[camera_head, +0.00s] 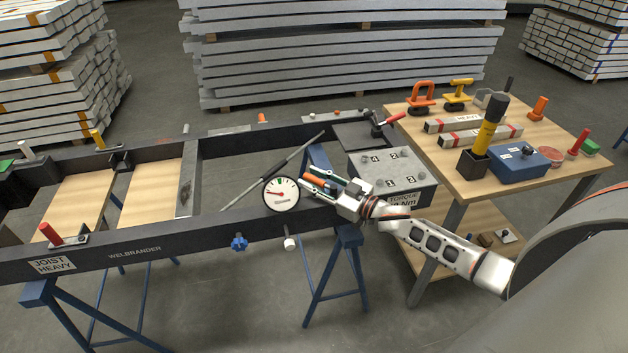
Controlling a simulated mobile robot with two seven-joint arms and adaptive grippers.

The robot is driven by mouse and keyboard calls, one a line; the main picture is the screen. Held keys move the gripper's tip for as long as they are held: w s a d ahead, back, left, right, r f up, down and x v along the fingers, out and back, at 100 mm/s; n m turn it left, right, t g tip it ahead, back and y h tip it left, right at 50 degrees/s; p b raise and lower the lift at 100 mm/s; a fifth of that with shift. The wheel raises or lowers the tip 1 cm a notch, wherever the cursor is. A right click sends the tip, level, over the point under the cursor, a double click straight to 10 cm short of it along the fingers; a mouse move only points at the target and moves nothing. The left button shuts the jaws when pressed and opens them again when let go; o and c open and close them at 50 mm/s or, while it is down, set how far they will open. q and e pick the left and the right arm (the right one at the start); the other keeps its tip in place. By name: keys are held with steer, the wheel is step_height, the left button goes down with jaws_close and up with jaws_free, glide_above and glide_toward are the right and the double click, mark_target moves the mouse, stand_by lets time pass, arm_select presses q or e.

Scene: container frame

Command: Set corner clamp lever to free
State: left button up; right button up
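The welded frame (217,227) is a dark rectangular frame on blue trestles. A black clamp with a red lever (394,118) sits at its far right corner, the lever tilted up to the right. Another red handle (50,233) stands at the near left corner. My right gripper (308,181) is over the frame's near right part, with an orange handle (326,178) between its fingers. I cannot tell whether the fingers touch that handle or what it belongs to. A round white dial (281,194) is just left of the fingertips. My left gripper is not in view.
A grey numbered torque box (391,178) stands behind my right arm. The wooden table (545,182) on the right holds a blue box (519,162), clamps and tools.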

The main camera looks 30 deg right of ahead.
steer(key=shift+s+d+f, duration=0.1)
steer(key=v, duration=1.1)
steer(key=shift+s, duration=0.4)
steer(key=shift+d, duration=0.1)
